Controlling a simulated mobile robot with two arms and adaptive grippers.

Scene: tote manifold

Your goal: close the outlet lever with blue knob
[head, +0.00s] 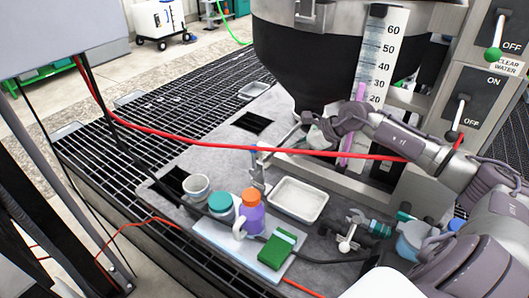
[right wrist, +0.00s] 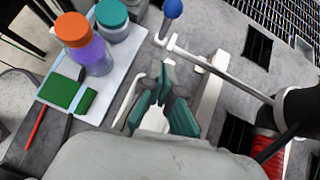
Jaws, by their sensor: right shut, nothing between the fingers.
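The outlet lever's blue knob (right wrist: 172,8) is at the top edge of the right wrist view, on a short upright stem. A long grey bar (right wrist: 225,72) runs from near its foot toward the black and red fitting. In the head view a small metal upright (head: 257,172) with a bluish top stands left of the white tray. My right gripper (right wrist: 163,75) is shut and empty, below and apart from the knob in the wrist view. In the head view it (head: 312,125) is under the black tank (head: 300,70). My left gripper is not in view.
A white tray (head: 299,183) lies on the grey deck. A board holds an orange-capped purple bottle (head: 250,212), a teal-lidded jar (head: 221,206) and a green box (head: 277,249). A red hose (head: 215,144) crosses the scene. Valve fittings (head: 350,240) stand at front right.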

